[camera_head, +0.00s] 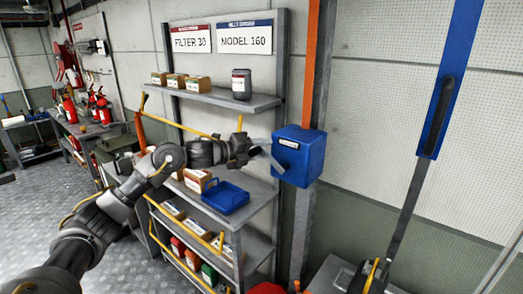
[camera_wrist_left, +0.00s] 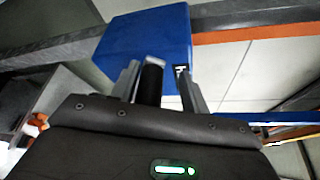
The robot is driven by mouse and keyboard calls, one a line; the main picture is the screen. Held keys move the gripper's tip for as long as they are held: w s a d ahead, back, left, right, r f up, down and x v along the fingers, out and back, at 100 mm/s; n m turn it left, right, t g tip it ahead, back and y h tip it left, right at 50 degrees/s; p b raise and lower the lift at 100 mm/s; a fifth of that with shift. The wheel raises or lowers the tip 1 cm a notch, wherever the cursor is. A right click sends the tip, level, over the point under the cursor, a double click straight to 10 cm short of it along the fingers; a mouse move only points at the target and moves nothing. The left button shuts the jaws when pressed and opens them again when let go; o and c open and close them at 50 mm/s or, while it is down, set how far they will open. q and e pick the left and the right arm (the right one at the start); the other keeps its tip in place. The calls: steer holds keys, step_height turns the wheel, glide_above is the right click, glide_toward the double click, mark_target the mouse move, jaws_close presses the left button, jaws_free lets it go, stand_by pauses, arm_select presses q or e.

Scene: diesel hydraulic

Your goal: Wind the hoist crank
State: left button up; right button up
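A blue box (camera_head: 299,156) with a small white label is mounted on the upright post, and I take it to be the hoist housing. It also shows in the left wrist view (camera_wrist_left: 147,42). A black cylindrical grip (camera_wrist_left: 151,82), apparently the crank handle, stands between the fingers of my left gripper (camera_wrist_left: 160,85). The left finger is close to the grip, and a gap shows on the right side. In the head view my left gripper (camera_head: 265,150) is just left of the box, with the crank hidden there. My right gripper is not recognisable.
A grey shelf rack (camera_head: 240,225) with boxes and a blue tray (camera_head: 226,197) stands left of and below the box. An orange and grey post (camera_head: 318,60) runs behind it. A blue bar with a black handle (camera_head: 441,105) is at right.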

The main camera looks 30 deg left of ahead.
arm_select(q)
steer(key=shift+v, duration=1.8)
steer(key=b+v, duration=0.3)
steer(key=v, duration=0.5)
steer(key=shift+s+a, duration=0.2)
steer(key=shift+s, duration=0.05)
arm_select(e)
steer(key=shift+f, duration=1.55)
arm_select(q)
steer(key=shift+f, duration=0.15)
steer(key=b+v, duration=0.9)
steer(key=v, duration=0.1)
steer(key=shift+s+a, duration=0.2)
steer(key=shift+s, duration=0.1)
arm_select(e)
steer(key=w+d+f, duration=0.1)
steer(key=d+f, duration=0.3)
steer(key=f, duration=0.4)
steer(key=shift+w+d+f+h, duration=0.15)
steer(key=shift+w+f+h, duration=0.05)
steer(key=shift+f+h, duration=0.15)
